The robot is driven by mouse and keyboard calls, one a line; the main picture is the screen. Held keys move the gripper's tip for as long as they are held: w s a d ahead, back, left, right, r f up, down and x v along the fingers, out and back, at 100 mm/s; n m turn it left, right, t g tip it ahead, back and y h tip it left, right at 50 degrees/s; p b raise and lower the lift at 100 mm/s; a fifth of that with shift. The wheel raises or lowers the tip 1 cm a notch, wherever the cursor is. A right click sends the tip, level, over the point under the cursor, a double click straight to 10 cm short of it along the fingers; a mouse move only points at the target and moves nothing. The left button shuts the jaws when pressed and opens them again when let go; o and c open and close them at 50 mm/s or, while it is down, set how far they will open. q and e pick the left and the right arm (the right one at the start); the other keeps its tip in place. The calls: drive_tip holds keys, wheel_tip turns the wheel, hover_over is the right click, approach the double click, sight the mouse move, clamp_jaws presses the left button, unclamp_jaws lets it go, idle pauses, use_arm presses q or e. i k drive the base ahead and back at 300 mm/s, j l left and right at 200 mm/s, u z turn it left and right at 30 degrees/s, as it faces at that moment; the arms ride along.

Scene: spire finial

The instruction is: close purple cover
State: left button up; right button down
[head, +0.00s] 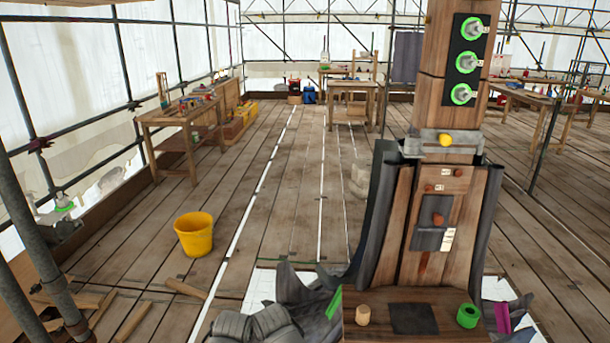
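A purple-magenta flap (503,317), which looks like the purple cover, stands upright at the right side of the wooden ledge (375,317) at the foot of the wooden post. Only its narrow face shows, and I cannot tell what it covers. A green flap (334,303) leans at the ledge's left side. A dark square (413,319) lies on the ledge between a small wooden cylinder (362,314) and a green ring (468,315). Neither my left nor my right gripper is in view.
The wooden post (445,90) rises at the right, with several green-ringed fittings and a yellow knob (445,140). Dark cloth drapes its base. A yellow bucket (195,234) and loose wood pieces (132,321) are on the floor at left.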

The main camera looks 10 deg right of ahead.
sight(496, 315)
drive_tip(key=z, duration=1.9)
drive_tip(key=i+l+u, duration=0.1)
drive_tip(key=i, duration=0.4)
drive_tip(key=i+l, duration=0.35)
drive_tip(key=i+u, duration=0.05)
drive_tip(key=i, duration=0.05)
